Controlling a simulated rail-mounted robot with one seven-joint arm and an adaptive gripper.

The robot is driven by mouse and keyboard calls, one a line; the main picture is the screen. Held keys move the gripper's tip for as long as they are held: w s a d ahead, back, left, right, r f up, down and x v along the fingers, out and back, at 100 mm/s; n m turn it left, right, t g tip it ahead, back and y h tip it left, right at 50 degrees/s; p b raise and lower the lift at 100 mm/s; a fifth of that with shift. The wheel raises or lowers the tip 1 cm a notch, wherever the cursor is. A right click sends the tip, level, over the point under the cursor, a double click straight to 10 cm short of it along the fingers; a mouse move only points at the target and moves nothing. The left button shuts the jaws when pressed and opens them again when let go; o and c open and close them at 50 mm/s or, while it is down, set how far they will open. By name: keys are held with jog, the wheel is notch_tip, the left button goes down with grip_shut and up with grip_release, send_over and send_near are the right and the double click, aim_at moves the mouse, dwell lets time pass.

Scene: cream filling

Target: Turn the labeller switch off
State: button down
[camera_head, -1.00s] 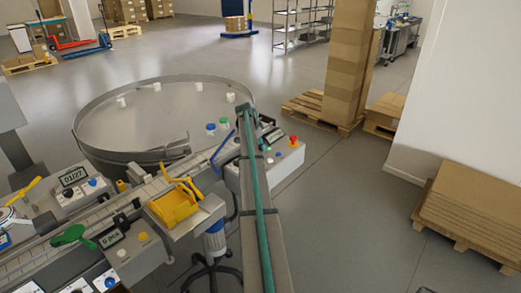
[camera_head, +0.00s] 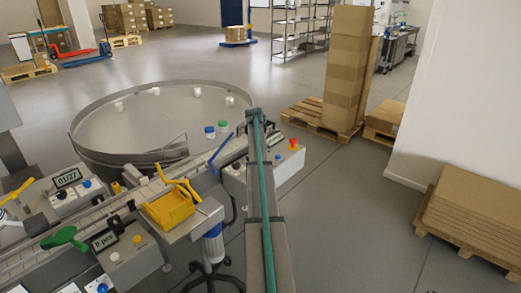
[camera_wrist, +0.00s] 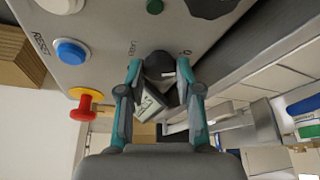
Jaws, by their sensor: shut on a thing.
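In the wrist view my gripper (camera_wrist: 158,68) has its two teal and grey fingers on either side of a black rotary switch (camera_wrist: 160,62) and is shut on it. The switch sits on a grey control panel (camera_wrist: 108,32) beside partly visible "LABEL" lettering, with a "0" on its other side. I cannot tell exactly where the switch points. In the head view the same panel (camera_head: 289,163) appears beyond the conveyor. My grey and teal arm passes in front of it and hides the switch and my fingers.
The panel also carries a blue RESET button (camera_wrist: 71,52), a red-and-yellow emergency button (camera_wrist: 86,103) and a green button (camera_wrist: 155,6). A round turntable (camera_head: 160,115) and a yellow bin (camera_head: 168,211) stand left of my arm. Floor to the right is clear up to stacked cardboard (camera_head: 470,215).

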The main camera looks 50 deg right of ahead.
dwell(0.4)
jog(key=c, duration=0.8)
grip_release()
jog(key=v, duration=1.2)
jog(key=shift+s+d, duration=0.1)
